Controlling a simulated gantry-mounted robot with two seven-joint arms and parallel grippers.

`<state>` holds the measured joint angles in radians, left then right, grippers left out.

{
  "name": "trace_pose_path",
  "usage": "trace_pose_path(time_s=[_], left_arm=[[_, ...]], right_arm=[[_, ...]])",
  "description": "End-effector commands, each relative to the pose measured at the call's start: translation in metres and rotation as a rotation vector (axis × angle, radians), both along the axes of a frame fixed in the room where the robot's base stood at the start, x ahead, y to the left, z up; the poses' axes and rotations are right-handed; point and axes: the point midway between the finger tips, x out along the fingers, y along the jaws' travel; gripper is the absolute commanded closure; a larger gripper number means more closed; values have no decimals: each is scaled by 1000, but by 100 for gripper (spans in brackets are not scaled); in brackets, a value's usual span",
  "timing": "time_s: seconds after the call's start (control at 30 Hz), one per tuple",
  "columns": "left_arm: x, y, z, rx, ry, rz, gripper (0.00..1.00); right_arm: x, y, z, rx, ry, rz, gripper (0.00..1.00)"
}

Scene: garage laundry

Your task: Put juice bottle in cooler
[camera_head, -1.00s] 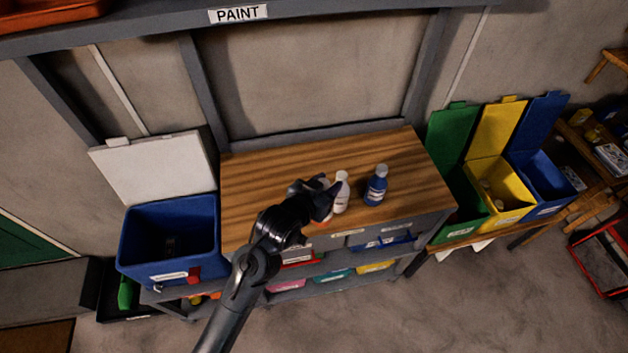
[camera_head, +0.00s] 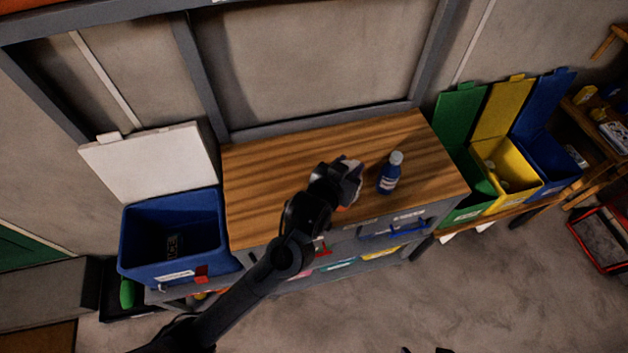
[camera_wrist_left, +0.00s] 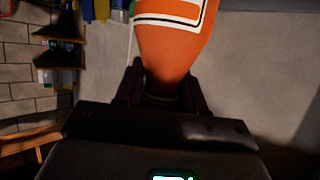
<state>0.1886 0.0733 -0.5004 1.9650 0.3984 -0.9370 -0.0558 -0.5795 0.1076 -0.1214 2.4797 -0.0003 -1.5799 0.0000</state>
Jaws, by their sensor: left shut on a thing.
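My left gripper (camera_head: 346,182) is over the front part of the wooden worktop, shut on an orange bottle with a white label. In the left wrist view the orange bottle (camera_wrist_left: 172,50) sits between the fingers; its far end is cut off by the frame. In the head view the gripper hides most of it, with a little orange at the gripper's lower edge. The blue cooler (camera_head: 130,228) stands left of the worktop, its white lid (camera_head: 150,165) open and leaning back. Small dark tips at the bottom edge may be my right gripper (camera_head: 425,350); its state is unclear.
A blue bottle with a white cap (camera_head: 389,174) stands on the worktop (camera_head: 270,165), just right of my left gripper. The worktop's left half is clear. Green, yellow (camera_head: 515,183) and blue bins with raised lids stand at the right.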

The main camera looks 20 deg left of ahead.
Motion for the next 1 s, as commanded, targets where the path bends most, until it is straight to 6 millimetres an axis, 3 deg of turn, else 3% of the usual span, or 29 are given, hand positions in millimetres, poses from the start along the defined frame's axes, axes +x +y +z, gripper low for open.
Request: trace_pose_path(time_s=[0.2,0.4,0.67,1.0], left_arm=[[6,46,-28,1,2,4,100],[11,76,-45,2,0,2,100],[13,88,-54,-1,-2,0,100],[13,88,-90,-1,-1,0,100]], right_arm=[[0,-4,-3,-15,0,6,0],[0,-5,-1,-18,0,9,0],[0,-4,-1,-16,1,9,0],[0,-2,-3,-8,1,4,0]])
